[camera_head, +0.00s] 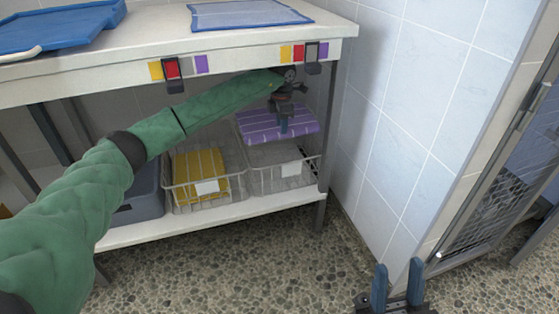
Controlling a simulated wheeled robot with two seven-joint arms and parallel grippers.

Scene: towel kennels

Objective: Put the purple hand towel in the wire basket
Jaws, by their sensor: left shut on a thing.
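The purple hand towel (256,130) has pale stripes and is held roughly level above the right wire basket (262,180). My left gripper (284,124) reaches in under the table top and is shut on the towel from above. The towel's near edge hangs over the basket, apart from the basket's floor. The right basket has a blank white label on its front, and I see no towel lying in it. My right gripper (397,285) is at the bottom right, open and empty, with its blue fingers pointing up, over the pebbled floor.
A second wire basket (168,192) with a yellow striped towel (199,165) stands to the left on the lower shelf (215,218), beside a grey bin (143,199). The table top's front edge (235,60) overhangs my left arm. A table leg and tiled wall close the right side.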

